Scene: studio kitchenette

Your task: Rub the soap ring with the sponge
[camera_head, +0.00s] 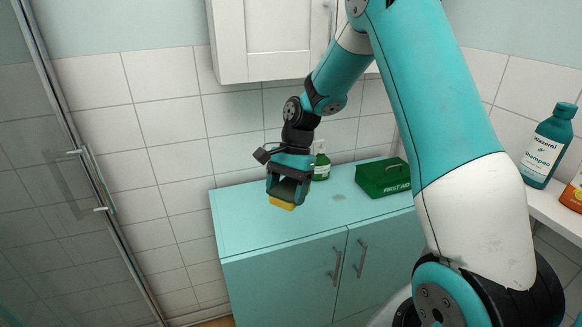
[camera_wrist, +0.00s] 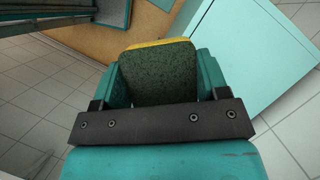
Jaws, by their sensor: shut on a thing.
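My gripper (camera_head: 287,190) is shut on the sponge (camera_head: 282,204) and holds it over the left part of the teal counter top (camera_head: 245,230). The sponge has a yellow layer and a dark green scouring layer. In the wrist view the sponge (camera_wrist: 158,75) sits between the two teal fingers, green face towards the camera, yellow along its far edge. It appears held above the counter; I cannot see contact. A small faint greyish mark (camera_head: 338,197) lies on the counter to the right of my gripper; it may be the soap ring.
A green pump bottle (camera_head: 321,163) stands behind my gripper, and a green first aid box (camera_head: 383,178) stands right of it. A shampoo bottle (camera_head: 546,147) and an orange bottle (camera_head: 573,190) are on the right shelf. A white wall cabinet (camera_head: 270,40) hangs above. A glass door (camera_head: 70,190) is at left.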

